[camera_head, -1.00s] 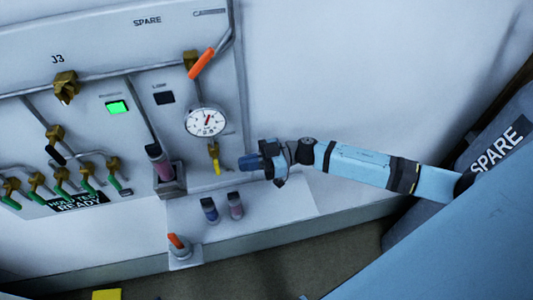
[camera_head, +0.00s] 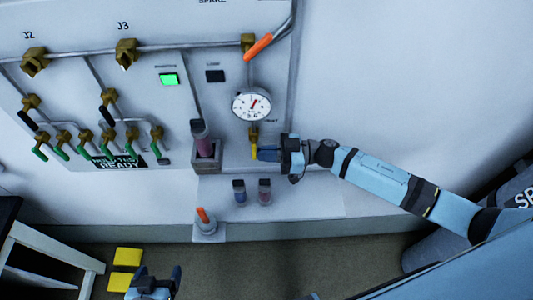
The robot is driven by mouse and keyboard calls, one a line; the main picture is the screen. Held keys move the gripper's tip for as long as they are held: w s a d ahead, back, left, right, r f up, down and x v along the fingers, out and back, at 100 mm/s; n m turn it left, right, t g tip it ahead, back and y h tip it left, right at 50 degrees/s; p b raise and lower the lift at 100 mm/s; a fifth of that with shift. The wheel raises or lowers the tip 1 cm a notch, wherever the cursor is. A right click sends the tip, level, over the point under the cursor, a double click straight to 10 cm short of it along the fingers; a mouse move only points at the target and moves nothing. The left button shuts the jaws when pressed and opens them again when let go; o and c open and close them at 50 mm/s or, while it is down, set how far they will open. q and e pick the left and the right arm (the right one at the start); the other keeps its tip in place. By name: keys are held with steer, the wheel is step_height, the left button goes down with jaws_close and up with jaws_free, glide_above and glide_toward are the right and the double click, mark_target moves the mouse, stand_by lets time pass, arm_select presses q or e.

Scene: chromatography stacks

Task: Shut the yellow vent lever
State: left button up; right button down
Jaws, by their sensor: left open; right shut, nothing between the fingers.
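The yellow vent lever (camera_head: 254,151) hangs down from a brass valve (camera_head: 253,134) just below the round pressure gauge. My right gripper (camera_head: 262,154) comes in from the right and is shut, its dark fingertips right beside the lever. I cannot tell whether they touch it. The fingertips hide part of the space by the lever's right side. My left gripper (camera_head: 156,273) is at the bottom of the view, open and empty, far below the panel.
The pressure gauge (camera_head: 252,105) and an orange lever (camera_head: 258,47) are above. A vial in a holder (camera_head: 206,164) is left of the lever. Two capped vials (camera_head: 239,192) (camera_head: 264,191) and an orange-handled valve (camera_head: 205,222) stand below. Panel right of the gauge is clear.

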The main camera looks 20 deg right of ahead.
steer(key=shift+f+y+b, duration=0.2)
steer(key=shift+y+b, duration=0.1)
steer(key=y+b, duration=0.1)
steer(key=a+y+b, duration=0.1)
steer(key=b, duration=0.1)
steer(key=shift+w+a+f+t, duration=0.15)
steer(key=shift+w+f+t, duration=0.05)
steer(key=shift+t, duration=0.2)
steer(key=shift+a+f, duration=0.15)
steer(key=shift+a, duration=0.1)
stand_by(0.5)
steer(key=b+v, duration=0.2)
steer(key=v, duration=1.2)
steer(key=shift+b, duration=0.3)
